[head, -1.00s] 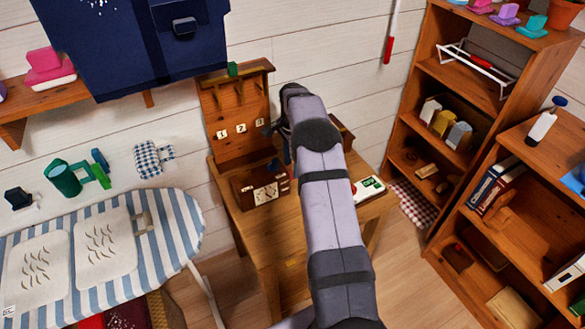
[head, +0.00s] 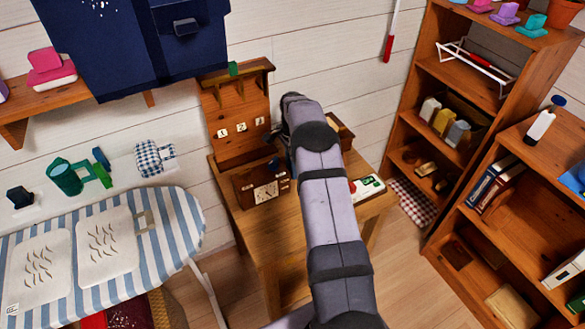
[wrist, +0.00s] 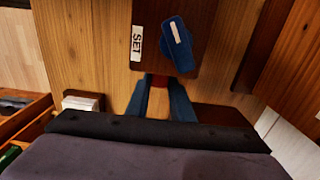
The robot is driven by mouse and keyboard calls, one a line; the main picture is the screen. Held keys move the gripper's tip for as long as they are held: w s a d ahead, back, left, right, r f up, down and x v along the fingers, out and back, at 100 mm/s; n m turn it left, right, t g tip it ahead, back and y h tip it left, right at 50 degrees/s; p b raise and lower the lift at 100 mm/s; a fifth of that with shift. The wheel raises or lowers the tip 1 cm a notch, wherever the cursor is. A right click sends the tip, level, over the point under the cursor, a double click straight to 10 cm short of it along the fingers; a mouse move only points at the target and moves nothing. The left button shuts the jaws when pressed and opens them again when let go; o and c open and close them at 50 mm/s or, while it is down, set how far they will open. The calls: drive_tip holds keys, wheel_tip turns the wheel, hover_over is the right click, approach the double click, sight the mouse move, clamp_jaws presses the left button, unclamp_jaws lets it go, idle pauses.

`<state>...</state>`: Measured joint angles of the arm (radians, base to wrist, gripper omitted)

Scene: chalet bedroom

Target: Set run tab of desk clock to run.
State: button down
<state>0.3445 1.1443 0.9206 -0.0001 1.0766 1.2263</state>
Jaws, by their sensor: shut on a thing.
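The desk clock (head: 262,190) is a dark brown box with a pale square dial, standing on the wooden desk (head: 262,238). In the wrist view a brown clock panel (wrist: 200,62) carries a white label reading SET (wrist: 137,43) and a tilted blue lever (wrist: 177,45) with a white stripe. My gripper (wrist: 158,82) has dark blue fingers, shut on a small red-brown piece (wrist: 158,80) at the panel's near edge, just below the lever. I cannot tell for sure whether this piece is the run tab. In the head view my arm hides the gripper.
A wooden rack with number cards (head: 240,128) stands behind the clock. A striped ironing board (head: 170,230) is at left and shelves (head: 440,120) at right.

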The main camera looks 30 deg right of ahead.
wheel_tip(320, 180, up, 4)
drive_tip(key=shift+f+p, duration=0.1)
drive_tip(key=shift+p, duration=0.6)
drive_tip(key=c, duration=1.5)
unclamp_jaws()
wheel_tip(320, 180, up, 7)
drive_tip(key=shift+r+b, duration=0.2)
drive_tip(key=shift+b, duration=0.8)
